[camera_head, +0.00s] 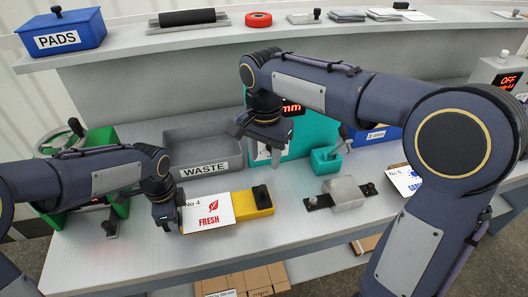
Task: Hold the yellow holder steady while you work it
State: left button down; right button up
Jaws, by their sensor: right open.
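The yellow holder (247,213) lies on the bench with a black knob block (262,196) at its right end. A white card (208,210) marked "No 4" and "FRESH" with a red leaf print covers its left part. My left gripper (166,218) points down at the card's left edge; its fingers are too dark to tell whether it is open or shut, or touching. My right gripper (262,145) is open and empty, above and behind the holder, in front of the teal machine (312,132).
A grey bin (205,166) labelled WASTE stands behind the card. A grey block on a dark bar (344,193) and a small teal box (325,161) are to the right. A green device (97,150) is at left. The front bench strip is clear.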

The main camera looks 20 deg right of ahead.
pick_arm(q)
jog(key=c, duration=1)
grip_release()
jog(key=shift+r, duration=0.1)
notch_tip(320, 180, up, 11)
jog(key=s+a+r+n+h, duration=0.1)
jog(key=s+a+r+n, duration=0.25)
jog(key=a, duration=0.25)
jog(key=s+a+f+n+t+h, duration=0.1)
jog(key=s+a+n+t, duration=0.1)
jog(key=s+n, duration=0.3)
jog(key=s+a+f+n+t+h, duration=0.1)
jog(key=s+a+n, duration=0.1)
jog(key=s+n, duration=0.4)
jog(key=s+a+f+n+t, duration=0.1)
jog(key=s+a+n+t, duration=0.1)
jog(key=s+n, duration=0.4)
jog(key=shift+s+f+t+h, duration=0.25)
jog(key=shift+s+t+h, duration=0.05)
jog(key=shift+s+h, duration=0.1)
pick_arm(e)
jog(key=s+d+f+n+t+y, duration=0.2)
jog(key=s+n+t, duration=0.1)
jog(key=s, duration=0.7)
jog(key=s+d+f+n+t+y, duration=0.1)
jog(key=s+n, duration=0.4)
jog(key=s, duration=0.6)
jog(key=shift+d+f+t+y, duration=0.4)
jog(key=shift+d+f+t, duration=0.45)
jog(key=shift+d, duration=0.3)
